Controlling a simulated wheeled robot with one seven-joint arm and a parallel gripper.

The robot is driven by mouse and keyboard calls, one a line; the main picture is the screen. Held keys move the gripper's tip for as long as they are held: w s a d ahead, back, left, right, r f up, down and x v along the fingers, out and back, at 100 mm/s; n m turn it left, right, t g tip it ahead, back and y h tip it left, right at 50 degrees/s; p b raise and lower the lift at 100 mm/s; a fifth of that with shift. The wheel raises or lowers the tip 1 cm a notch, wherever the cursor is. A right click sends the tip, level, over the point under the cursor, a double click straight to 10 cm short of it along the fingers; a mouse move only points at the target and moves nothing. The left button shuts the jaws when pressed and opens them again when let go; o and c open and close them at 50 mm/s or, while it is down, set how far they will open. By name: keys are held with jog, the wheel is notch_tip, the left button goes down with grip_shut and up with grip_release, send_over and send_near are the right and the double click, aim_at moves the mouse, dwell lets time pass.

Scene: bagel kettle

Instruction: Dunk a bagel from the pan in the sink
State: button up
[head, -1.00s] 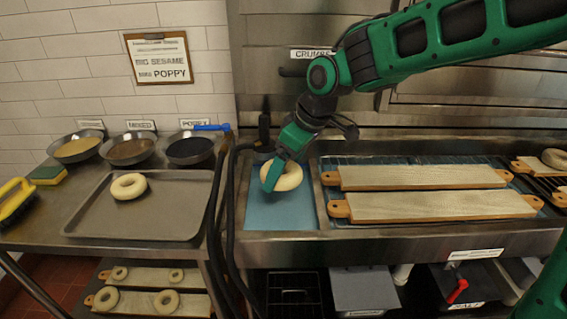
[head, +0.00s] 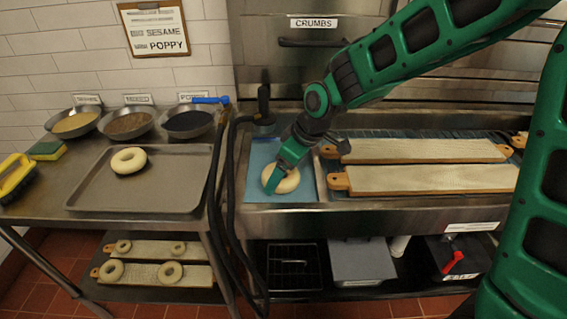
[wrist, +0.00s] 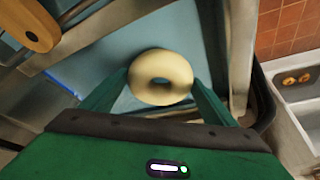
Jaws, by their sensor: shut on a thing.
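My gripper (head: 275,180) is shut on a pale bagel (head: 287,182) over the blue left section of the sink (head: 264,152). In the wrist view the bagel (wrist: 160,76) sits between the two green fingers, with its hole facing the camera. I cannot tell whether it touches the blue surface. Another pale bagel (head: 128,160) lies on the grey sheet pan (head: 160,191) on the left table, near the pan's upper left corner.
Two long wooden boards (head: 420,181) lie across the sink's right part. Three bowls of toppings (head: 130,124) stand behind the pan. A black hose (head: 231,200) hangs left of the sink. A yellow brush (head: 14,176) lies at far left. Several bagels rest on boards on the lower shelf (head: 150,292).

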jog(key=shift+f, duration=2.85)
notch_tip(320, 180, up, 13)
dwell(0.5)
